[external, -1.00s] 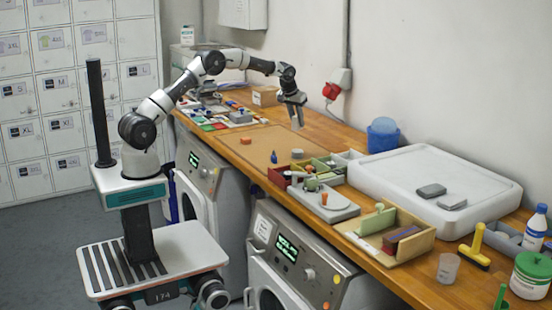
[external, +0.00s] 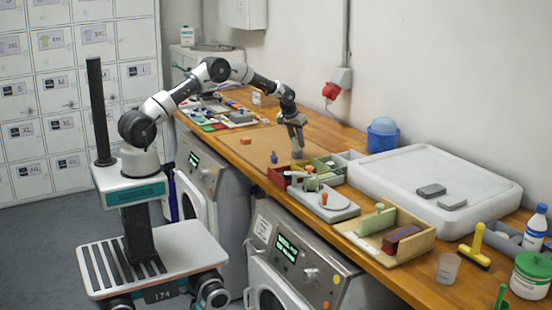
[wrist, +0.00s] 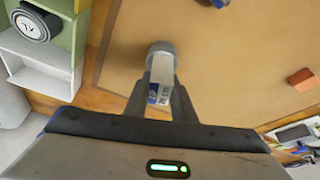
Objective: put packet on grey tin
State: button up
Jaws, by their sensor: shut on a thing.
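My gripper (wrist: 160,100) is shut on a small white packet (wrist: 161,78) with blue print. In the wrist view the packet stands between the fingers, its far end over the grey tin (wrist: 160,46). The tin is round and partly hidden by the packet. In the external view my gripper (external: 296,132) points down over the brown mat, with the tin (external: 297,154) just below the fingertips. I cannot tell whether the packet touches the tin.
A brown mat (wrist: 225,60) lies around the tin, with an orange block (wrist: 302,78) on it. A blue piece (external: 273,158) stands near its front edge. Green and grey compartment trays (external: 328,165) are close on the right. A large white tray (external: 385,170) lies beyond.

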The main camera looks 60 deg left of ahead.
jog(key=shift+f, duration=0.25)
jog(key=o, duration=1.1)
jog(key=shift+r, duration=0.1)
jog(key=shift+c, duration=0.2)
jog(key=shift+r, duration=0.1)
